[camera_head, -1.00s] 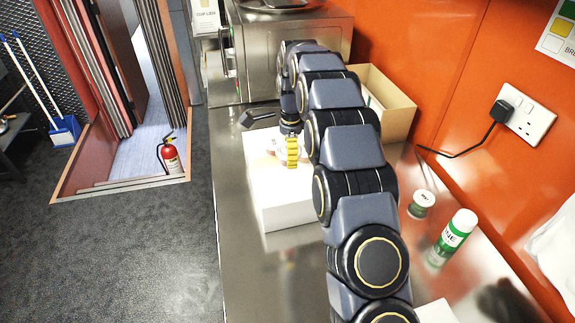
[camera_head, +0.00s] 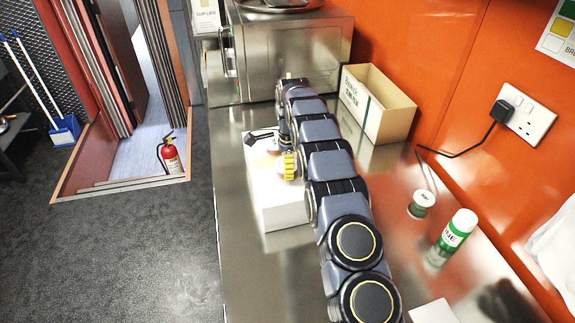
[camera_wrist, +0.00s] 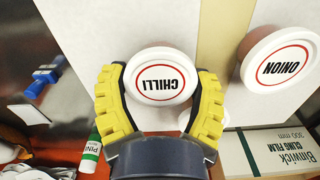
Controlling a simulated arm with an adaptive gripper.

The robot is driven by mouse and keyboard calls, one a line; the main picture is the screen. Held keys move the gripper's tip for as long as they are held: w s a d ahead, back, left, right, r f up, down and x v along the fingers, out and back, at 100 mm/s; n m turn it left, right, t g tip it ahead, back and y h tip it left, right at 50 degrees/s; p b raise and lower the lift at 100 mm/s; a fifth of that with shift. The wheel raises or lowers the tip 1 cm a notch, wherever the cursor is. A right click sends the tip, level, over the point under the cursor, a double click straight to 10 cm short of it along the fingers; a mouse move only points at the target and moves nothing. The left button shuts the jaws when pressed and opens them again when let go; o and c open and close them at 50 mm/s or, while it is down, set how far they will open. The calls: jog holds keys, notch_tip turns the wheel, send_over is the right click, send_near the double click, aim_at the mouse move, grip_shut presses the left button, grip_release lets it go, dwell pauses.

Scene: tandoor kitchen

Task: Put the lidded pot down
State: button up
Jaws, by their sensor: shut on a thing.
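My gripper (camera_head: 287,165) has yellow ribbed fingers and is over the white block (camera_head: 283,205) on the steel counter. In the wrist view my gripper (camera_wrist: 161,92) is shut on the lidded pot (camera_wrist: 160,72), whose white lid is marked CHILLI, with a finger on each side. The pot's body is mostly hidden below its lid. I cannot tell whether its base touches the block. A second lidded pot marked ONION (camera_wrist: 278,60) stands apart to the right in the wrist view.
An open cardboard box (camera_head: 378,105) stands behind my arm, near the steel appliance (camera_head: 290,50). A small tub (camera_head: 422,204) and a green and white bottle (camera_head: 455,235) stand at the right. A cling film box (camera_wrist: 285,150) shows in the wrist view. The counter's front left is clear.

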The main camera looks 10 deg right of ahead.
jog(key=o, duration=1.2)
jog(key=shift+f, duration=0.1)
jog(key=shift+c, duration=0.2)
